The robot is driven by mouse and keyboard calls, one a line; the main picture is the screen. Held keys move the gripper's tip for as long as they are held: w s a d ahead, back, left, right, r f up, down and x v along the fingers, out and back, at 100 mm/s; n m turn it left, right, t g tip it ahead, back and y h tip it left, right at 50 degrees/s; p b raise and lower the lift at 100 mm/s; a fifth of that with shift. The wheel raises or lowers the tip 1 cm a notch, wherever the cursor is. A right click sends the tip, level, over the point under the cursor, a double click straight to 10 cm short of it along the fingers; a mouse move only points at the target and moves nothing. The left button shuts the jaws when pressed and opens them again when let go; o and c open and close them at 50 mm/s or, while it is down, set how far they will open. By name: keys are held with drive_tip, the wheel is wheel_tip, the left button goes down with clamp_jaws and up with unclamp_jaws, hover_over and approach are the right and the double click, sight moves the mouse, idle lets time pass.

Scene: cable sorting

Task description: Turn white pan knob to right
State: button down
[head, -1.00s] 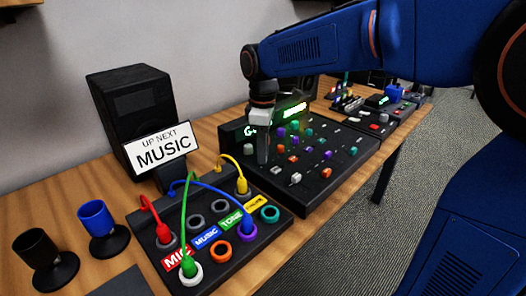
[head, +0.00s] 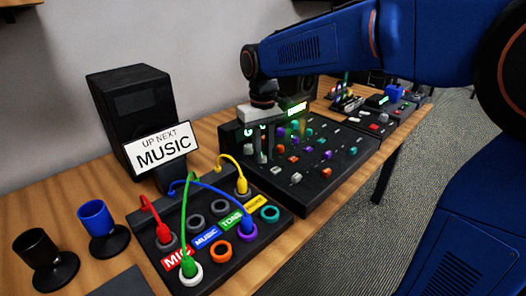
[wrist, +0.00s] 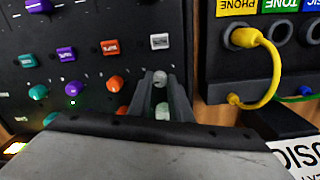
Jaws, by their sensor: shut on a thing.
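A column of white controls runs along one side of the black mixer (head: 318,190). In the wrist view, one white knob (wrist: 160,69) shows at my fingertips and another white knob (wrist: 162,110) shows further back in the gap between the fingers. My gripper (wrist: 161,80) points down and is shut on a white knob; the fingers partly hide which of the two is held. A white square fader cap (wrist: 160,42) lies just beyond the tips. In the head view, my gripper (head: 267,158) stands over the mixer's left side. The knob's pointer is not readable.
Orange (wrist: 116,83), purple (wrist: 73,88) and teal (wrist: 38,92) knobs sit beside the white column. A patch box (head: 222,262) with coloured cables stands left of the mixer. The sign (head: 162,148) reads "UP NEXT MUSIC". Blue (head: 95,218) and black cups stand far left.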

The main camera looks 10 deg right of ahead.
sight(264, 156)
drive_tip(key=shift+m, duration=0.6)
drive_tip(key=c, duration=1.6)
unclamp_jaws()
wheel_tip(264, 156, up, 18)
drive_tip(key=shift+f, duration=0.25)
